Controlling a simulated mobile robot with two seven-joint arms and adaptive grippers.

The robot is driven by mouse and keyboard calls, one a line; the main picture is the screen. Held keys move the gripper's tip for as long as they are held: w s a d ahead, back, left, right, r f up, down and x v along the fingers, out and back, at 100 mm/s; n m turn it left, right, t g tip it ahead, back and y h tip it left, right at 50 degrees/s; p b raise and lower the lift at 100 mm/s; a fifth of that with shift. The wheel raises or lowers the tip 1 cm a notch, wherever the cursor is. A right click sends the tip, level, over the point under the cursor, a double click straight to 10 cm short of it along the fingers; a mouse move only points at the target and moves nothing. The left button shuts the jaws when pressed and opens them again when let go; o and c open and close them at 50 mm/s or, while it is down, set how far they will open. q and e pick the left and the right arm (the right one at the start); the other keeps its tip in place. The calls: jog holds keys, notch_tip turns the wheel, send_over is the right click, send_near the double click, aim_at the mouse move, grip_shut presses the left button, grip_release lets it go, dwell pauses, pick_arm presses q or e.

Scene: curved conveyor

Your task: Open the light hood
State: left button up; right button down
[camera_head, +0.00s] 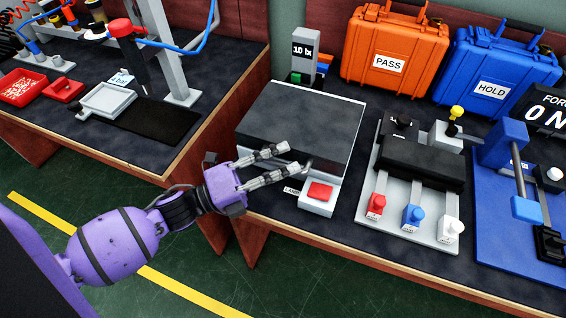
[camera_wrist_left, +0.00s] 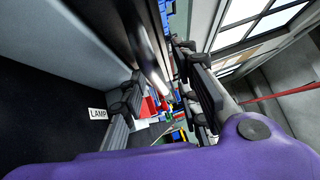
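The light hood (camera_head: 305,125) is a dark grey box-like cover on a pale base in the middle of the head view. It looks closed. A small dark handle (camera_head: 309,164) shows at its front edge. My left gripper (camera_head: 291,158) is at the hood's front edge, fingers pointing right toward the handle. Its fingers are apart with nothing clearly between them; whether they touch the hood or handle I cannot tell. In the left wrist view the two fingers (camera_wrist_left: 165,98) are spread, with a dark edge and a shiny bar between and beyond them. My right gripper is not in view.
A red button (camera_head: 320,192) on a white box sits before the hood. A grey light meter (camera_head: 304,50) stands behind it. Orange PASS (camera_head: 396,48) and blue HOLD (camera_head: 505,68) cases are at the back. A clamp fixture (camera_head: 415,170) is close on the right.

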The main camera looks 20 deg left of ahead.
pick_arm(q)
jog(key=shift+w+d, duration=0.1)
jog(key=shift+d, duration=0.05)
jog(key=c, duration=0.7)
jog(key=shift+f, duration=0.1)
grip_shut()
